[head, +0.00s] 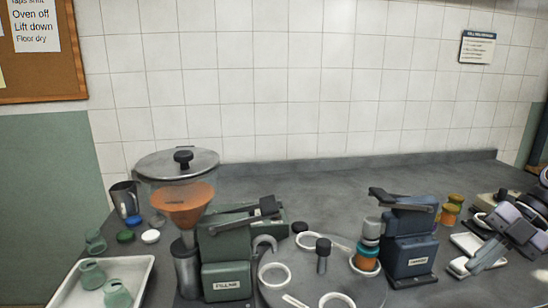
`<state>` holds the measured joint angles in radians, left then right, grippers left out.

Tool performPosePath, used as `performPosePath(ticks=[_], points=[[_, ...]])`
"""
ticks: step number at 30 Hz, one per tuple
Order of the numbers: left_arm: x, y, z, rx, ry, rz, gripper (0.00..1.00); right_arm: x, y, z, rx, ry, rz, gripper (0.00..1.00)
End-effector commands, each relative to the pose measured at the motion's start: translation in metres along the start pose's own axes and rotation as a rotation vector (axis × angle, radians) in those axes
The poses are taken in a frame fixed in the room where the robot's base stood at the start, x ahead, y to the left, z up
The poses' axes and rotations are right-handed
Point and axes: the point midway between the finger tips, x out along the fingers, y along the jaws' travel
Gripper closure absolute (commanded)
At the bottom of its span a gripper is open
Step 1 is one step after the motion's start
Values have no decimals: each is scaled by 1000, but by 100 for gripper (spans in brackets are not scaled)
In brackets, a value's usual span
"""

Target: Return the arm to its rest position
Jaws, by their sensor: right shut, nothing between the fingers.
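My right gripper (470,264) shows at the right edge of the head view. Its arm comes in from the right, and its fingers point down and to the left over the counter. It is shut with nothing held. A white tray (464,240) lies just behind the fingers; I cannot tell how far apart they are. My left gripper and left arm are not in view.
A green filling machine (228,262) with a lidded hopper (178,165) stands farther left. A white tray (146,270) holds green jars. The back counter is clear.

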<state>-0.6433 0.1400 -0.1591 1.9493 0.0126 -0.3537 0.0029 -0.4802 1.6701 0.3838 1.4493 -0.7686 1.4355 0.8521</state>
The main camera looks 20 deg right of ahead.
Motion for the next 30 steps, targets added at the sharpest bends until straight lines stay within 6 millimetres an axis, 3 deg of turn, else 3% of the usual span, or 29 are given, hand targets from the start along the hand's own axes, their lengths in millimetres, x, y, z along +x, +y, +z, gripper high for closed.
performPosePath(ticks=[6, 15, 27, 30], points=[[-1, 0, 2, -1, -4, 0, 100, 39, -48, 10, 131, 150, 203, 100], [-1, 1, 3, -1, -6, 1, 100, 105, -97, 4, 304, 347, 470, 100], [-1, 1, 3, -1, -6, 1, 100, 182, -126, -25, 488, 557, 756, 100], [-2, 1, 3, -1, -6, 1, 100, 189, -116, -24, 494, 532, 824, 100]])
